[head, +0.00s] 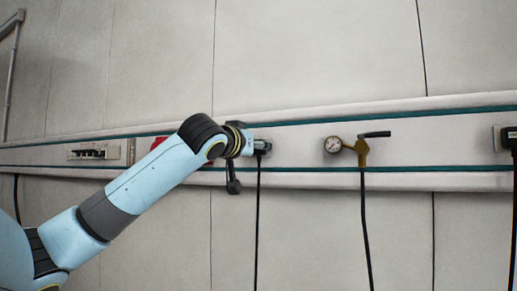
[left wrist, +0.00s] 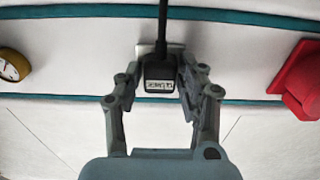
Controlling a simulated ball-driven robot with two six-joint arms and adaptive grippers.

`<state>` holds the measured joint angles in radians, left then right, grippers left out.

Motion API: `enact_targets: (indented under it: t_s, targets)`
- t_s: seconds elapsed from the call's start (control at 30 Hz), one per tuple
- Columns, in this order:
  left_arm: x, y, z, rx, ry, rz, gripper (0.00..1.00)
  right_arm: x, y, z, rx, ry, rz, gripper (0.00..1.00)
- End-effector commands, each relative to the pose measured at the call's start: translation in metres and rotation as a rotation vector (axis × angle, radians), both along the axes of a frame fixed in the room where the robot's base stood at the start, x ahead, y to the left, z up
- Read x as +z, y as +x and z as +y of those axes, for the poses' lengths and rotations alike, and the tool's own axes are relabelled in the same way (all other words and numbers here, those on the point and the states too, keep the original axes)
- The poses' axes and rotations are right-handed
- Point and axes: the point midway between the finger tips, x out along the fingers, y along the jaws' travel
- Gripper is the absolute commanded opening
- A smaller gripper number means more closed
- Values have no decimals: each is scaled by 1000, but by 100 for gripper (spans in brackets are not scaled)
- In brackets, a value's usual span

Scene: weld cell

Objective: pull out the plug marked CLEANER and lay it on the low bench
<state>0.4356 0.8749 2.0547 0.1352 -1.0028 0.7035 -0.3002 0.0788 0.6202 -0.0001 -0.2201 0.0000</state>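A dark plug (left wrist: 160,74) with a small white label sits in a pale socket on the wall rail. Its label is too small to read surely. Its black cable shows in the left wrist view (left wrist: 163,20); in the head view the plug (head: 262,146) has the cable hanging straight down. My left gripper (left wrist: 160,82) has one finger on each side of the plug. I cannot tell whether the fingers touch it. In the head view, my left wrist partly hides the gripper. My right gripper is not in view. The low bench is not in view.
A gauge (head: 333,145) and a brass valve (head: 362,150) with a dark lever and hanging hose are to the right. A red fixture (left wrist: 298,80) is beside the plug. Another dark connector (head: 508,138) is at the far right, a switch panel (head: 88,154) at left.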

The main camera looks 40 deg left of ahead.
Motion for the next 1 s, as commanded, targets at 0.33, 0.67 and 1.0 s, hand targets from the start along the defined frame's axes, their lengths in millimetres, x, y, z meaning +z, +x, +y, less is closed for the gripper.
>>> enact_targets:
  t_s: [0.33, 0.67, 1.0]
  targets:
    - [0, 0, 0, 0, 0, 0, 0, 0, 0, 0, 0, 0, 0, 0]
    - [-1, -5, -2, -1, 3, -1, 0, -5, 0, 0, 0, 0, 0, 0]
    - [0, -18, -6, 0, 3, -1, 0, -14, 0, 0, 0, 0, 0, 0]
